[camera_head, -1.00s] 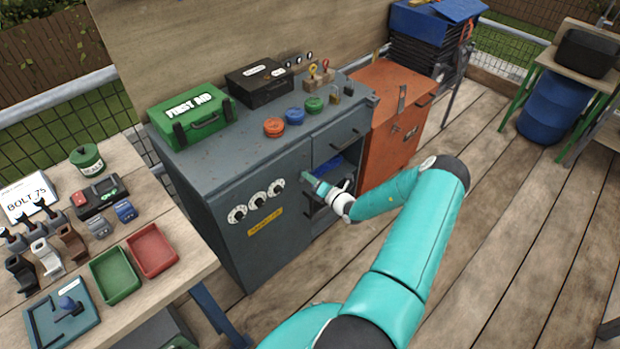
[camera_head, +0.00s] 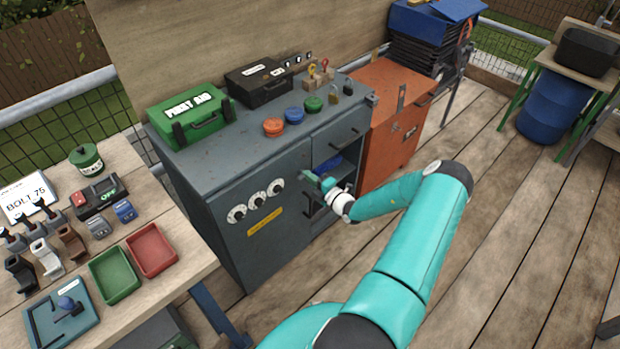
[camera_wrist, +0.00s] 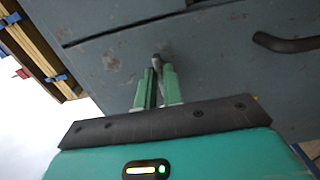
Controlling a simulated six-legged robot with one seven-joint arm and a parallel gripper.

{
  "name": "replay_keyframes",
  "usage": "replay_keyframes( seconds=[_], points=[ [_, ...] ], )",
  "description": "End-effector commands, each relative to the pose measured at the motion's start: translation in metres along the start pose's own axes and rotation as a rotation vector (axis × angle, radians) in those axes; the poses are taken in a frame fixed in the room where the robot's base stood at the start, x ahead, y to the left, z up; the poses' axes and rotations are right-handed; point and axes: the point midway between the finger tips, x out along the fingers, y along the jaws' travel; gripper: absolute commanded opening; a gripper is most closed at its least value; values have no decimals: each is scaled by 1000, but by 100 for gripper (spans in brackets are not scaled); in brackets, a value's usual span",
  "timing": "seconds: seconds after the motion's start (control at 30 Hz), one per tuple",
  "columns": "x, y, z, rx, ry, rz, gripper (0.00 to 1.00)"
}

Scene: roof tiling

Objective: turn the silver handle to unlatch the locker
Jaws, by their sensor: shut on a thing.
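The grey locker (camera_head: 228,206) is a metal cabinet with three round dials on its front and a yellow label below them. My gripper (camera_head: 308,176) is at the right edge of the dial panel, beside an open shelf. In the wrist view my gripper's green fingers (camera_wrist: 158,80) are shut on a small silver handle (camera_wrist: 156,59) against the grey metal face. Only the handle's end shows between the fingertips; the rest is hidden. In the head view my gripper covers the handle. The dial panel looks flush with the cabinet.
A dark bar pull (camera_wrist: 288,43) sticks out to the right in the wrist view. A drawer (camera_head: 336,137) is above the open shelf. An orange cabinet (camera_head: 388,150) stands to the right. A wooden table (camera_head: 178,238) with trays is at the left. The deck floor in front is clear.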

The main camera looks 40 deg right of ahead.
Motion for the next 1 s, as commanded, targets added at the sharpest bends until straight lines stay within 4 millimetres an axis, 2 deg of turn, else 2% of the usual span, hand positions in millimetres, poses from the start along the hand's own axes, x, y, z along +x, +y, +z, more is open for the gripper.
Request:
replay_keyframes(
  seconds=[0.4, 0.43, 0.53, 0.87, 1.0],
  points=[
    [0, 0, 0, 11, 0, 1, 0],
    [0, 0, 0, 11, 0, 1, 11],
    [0, 0, 0, 10, 0, 1, 31],
    [-2, 0, 0, 9, 0, 0, 31],
    [-16, 0, 1, 9, -2, -2, 31]
  ],
)
